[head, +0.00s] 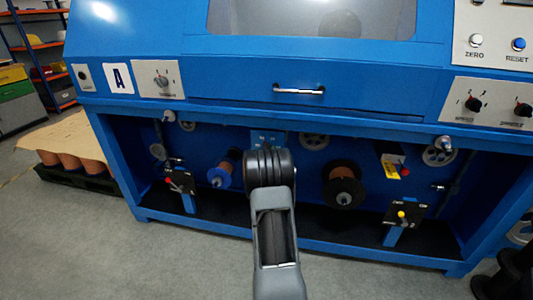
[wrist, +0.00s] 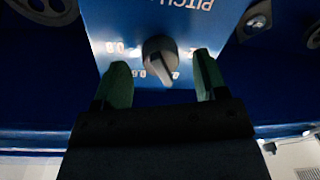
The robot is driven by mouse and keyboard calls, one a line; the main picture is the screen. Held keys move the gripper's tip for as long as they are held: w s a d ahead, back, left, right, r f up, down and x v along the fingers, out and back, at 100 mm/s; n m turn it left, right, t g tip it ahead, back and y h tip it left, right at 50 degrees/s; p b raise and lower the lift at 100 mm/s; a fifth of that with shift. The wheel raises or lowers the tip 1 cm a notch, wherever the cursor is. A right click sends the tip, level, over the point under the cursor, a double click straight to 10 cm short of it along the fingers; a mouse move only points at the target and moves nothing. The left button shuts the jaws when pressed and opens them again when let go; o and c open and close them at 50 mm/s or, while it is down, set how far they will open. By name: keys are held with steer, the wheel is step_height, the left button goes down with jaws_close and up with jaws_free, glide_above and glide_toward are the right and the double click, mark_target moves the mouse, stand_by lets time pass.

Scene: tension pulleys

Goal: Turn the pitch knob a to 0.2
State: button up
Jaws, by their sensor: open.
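The pitch knob (wrist: 160,58) is a dark round knob with a raised grip, on a light blue panel (wrist: 110,18) marked "PITCH", upside down in the wrist view. Its grip slants toward the bottom right of the picture. Small white scale figures surround it, partly covered and too blurred to read surely. My gripper (wrist: 161,62) is open, with one green finger on each side of the knob and visible gaps to it. In the head view, the pitch panel (head: 268,137) shows only partly above my arm, which hides the knob and my fingers.
The panel sits in the open lower bay of a blue machine (head: 240,70). Spools (head: 343,183), white pulleys (head: 314,141) and levers (head: 180,180) stand on both sides. A drawer handle (head: 299,90) juts out above. Grey floor (head: 130,255) is free in front.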

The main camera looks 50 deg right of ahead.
steer(key=shift+x, duration=0.8)
steer(key=shift+c, duration=0.2)
steer(key=c, duration=0.9)
